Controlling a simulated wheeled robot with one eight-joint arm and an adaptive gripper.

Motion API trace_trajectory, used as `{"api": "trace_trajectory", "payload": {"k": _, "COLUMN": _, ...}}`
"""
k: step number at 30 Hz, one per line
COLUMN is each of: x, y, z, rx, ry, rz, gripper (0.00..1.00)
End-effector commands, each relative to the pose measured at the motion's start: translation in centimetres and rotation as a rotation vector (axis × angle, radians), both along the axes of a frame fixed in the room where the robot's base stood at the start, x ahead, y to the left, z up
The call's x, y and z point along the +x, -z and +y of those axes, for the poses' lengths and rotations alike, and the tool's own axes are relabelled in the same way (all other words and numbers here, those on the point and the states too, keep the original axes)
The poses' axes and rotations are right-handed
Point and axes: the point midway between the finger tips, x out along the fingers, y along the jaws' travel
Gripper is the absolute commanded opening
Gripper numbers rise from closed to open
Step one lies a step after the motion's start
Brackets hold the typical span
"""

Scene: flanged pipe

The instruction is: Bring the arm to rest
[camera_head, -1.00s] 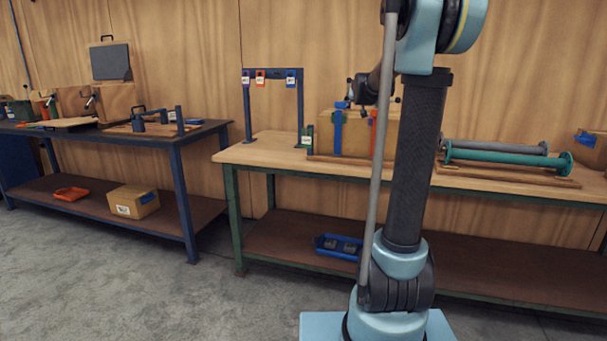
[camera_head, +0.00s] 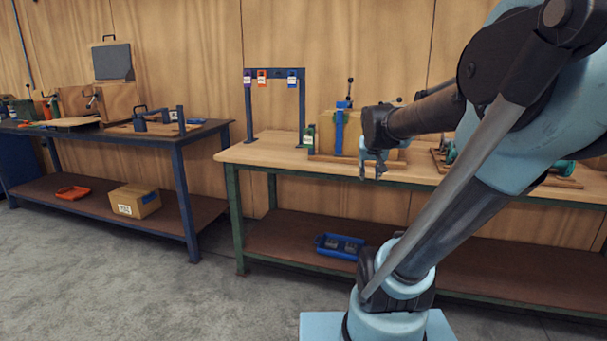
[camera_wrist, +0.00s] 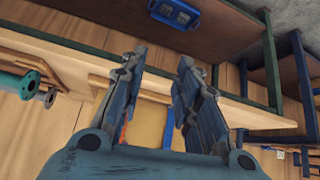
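My gripper (camera_head: 371,174) hangs in front of the right workbench (camera_head: 265,152), near the wooden box fixture with blue and orange parts (camera_head: 326,133). In the wrist view my gripper (camera_wrist: 162,58) has its two fingers spread apart with nothing between them, so it is open and empty. My arm leans to the right and hides much of the bench. A flange of the green pipe (camera_head: 449,151) shows beside the arm; most of the pipe is hidden. Flanged pipe ends, one green (camera_wrist: 28,86) and one grey (camera_wrist: 50,98), show at the left in the wrist view.
A blue frame with coloured tags (camera_head: 272,73) stands on the right bench. A blue tray (camera_head: 340,246) lies on its lower shelf. The dark left bench (camera_head: 187,137) carries boxes and tools. The floor between the benches is clear.

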Motion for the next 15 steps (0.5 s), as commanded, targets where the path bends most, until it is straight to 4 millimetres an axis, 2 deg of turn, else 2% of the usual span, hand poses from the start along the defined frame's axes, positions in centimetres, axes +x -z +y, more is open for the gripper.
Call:
{"api": "trace_trajectory", "payload": {"k": 1, "x": -2.3, "y": 1.5, "z": 0.2, "rx": 0.003, "ry": -0.009, "rz": 0.04, "gripper": 0.3}}
{"api": "trace_trajectory", "payload": {"k": 9, "x": -13.4, "y": 9.0, "z": 1.7, "rx": 0.027, "ry": -0.074, "rz": 0.269, "gripper": 0.3}}
{"api": "trace_trajectory", "payload": {"k": 12, "x": -17.0, "y": 11.4, "z": 2.2, "rx": 0.038, "ry": -0.101, "rz": 0.343, "gripper": 0.3}}
{"api": "trace_trajectory", "payload": {"k": 15, "x": -19.7, "y": 13.2, "z": 2.6, "rx": 0.047, "ry": -0.124, "rz": 0.4, "gripper": 0.3}}
